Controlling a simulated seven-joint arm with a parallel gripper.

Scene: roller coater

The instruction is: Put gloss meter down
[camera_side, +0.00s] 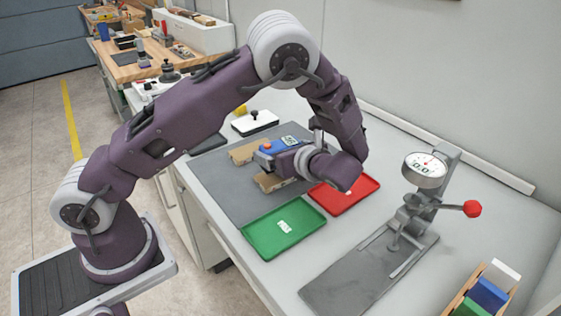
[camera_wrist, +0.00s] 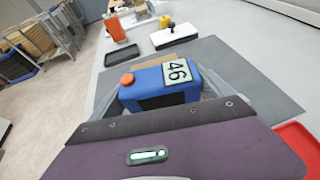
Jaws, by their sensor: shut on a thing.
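The gloss meter is a blue block with an orange-red button and a small display. It shows in the side view (camera_side: 283,144) and in the wrist view (camera_wrist: 158,82), where the display reads 46. My gripper (camera_side: 268,155) is shut on the gloss meter, above the grey mat (camera_side: 242,199) and close to tan blocks (camera_side: 247,152). I cannot tell whether the meter touches anything beneath it. The fingertips are mostly hidden behind the meter and my wrist.
A green tray (camera_side: 283,227) and a red tray (camera_side: 343,195) lie in front of the mat. A dial gauge stand (camera_side: 424,180) with a red knob is at right. A rack with coloured blocks (camera_side: 487,294) is at lower right. A white-topped block with a black knob (camera_side: 255,122) stands behind.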

